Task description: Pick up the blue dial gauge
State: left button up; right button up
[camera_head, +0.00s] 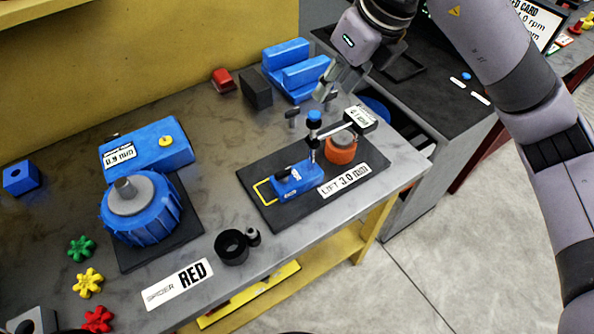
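The blue dial gauge (297,180) appears to be the blue block with a post and a blue top knob. It stands on a black mat (279,213) near the table's right end. Its arm reaches over an orange and grey cylinder (341,149) on the same mat; a dial face is hard to make out. My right gripper (331,94) comes in from the upper right, above and behind the gauge, apart from it. It looks open and empty, with its fingers pointing down. My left gripper is not in view.
A blue ribbed hub (141,212) stands on another black mat at left, with a blue box (147,148) behind it. Blue V-shaped blocks (297,69) lie behind the gauge. A black ring (231,247) and RED card (179,285) lie near the front edge.

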aim_at(315, 116)
jog(key=p+x, duration=0.4)
jog(key=x, duration=0.7)
jog(key=shift+w+d+f, duration=0.1)
jog(key=shift+w+f, duration=0.15)
jog(key=shift+f, duration=0.1)
jog(key=p+x, duration=0.1)
jog(key=x, duration=0.1)
jog(key=p+x, duration=0.2)
jog(key=x, duration=0.1)
jog(key=shift+w+d+f, duration=0.15)
jog(key=shift+w+f, duration=0.05)
jog(key=shift+c, duration=0.3)
grip_shut()
jog(key=shift+r, duration=0.1)
